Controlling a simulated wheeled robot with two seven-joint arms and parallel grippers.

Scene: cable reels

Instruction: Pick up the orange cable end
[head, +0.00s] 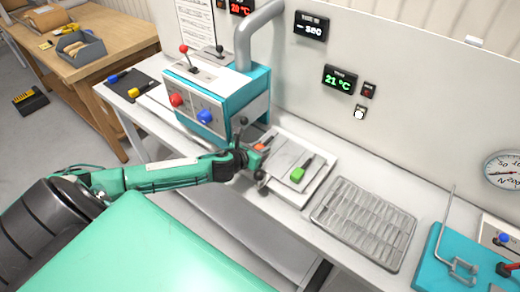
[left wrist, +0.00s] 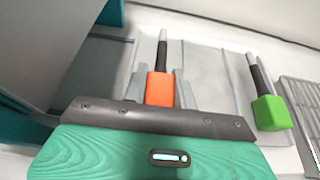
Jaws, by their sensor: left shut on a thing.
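The orange cable end (head: 260,147) has an orange block and a dark stem with a grey tip. My left gripper (head: 258,160) is at the left side of the white tray (head: 310,189) and shut on it. In the left wrist view the orange cable end (left wrist: 160,90) sits between the two grey fingers of the left gripper (left wrist: 160,78), stem pointing away. I cannot tell whether it still touches the tray. A green cable end (head: 298,174) lies on the tray to its right and also shows in the left wrist view (left wrist: 271,112). My right gripper is not in view.
A teal and grey machine (head: 220,95) with knobs stands behind and left of the gripper. A wire rack (head: 365,222) lies right of the tray. Blue (head: 113,77) and yellow (head: 134,92) cable ends lie further left. The wall rises behind the bench.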

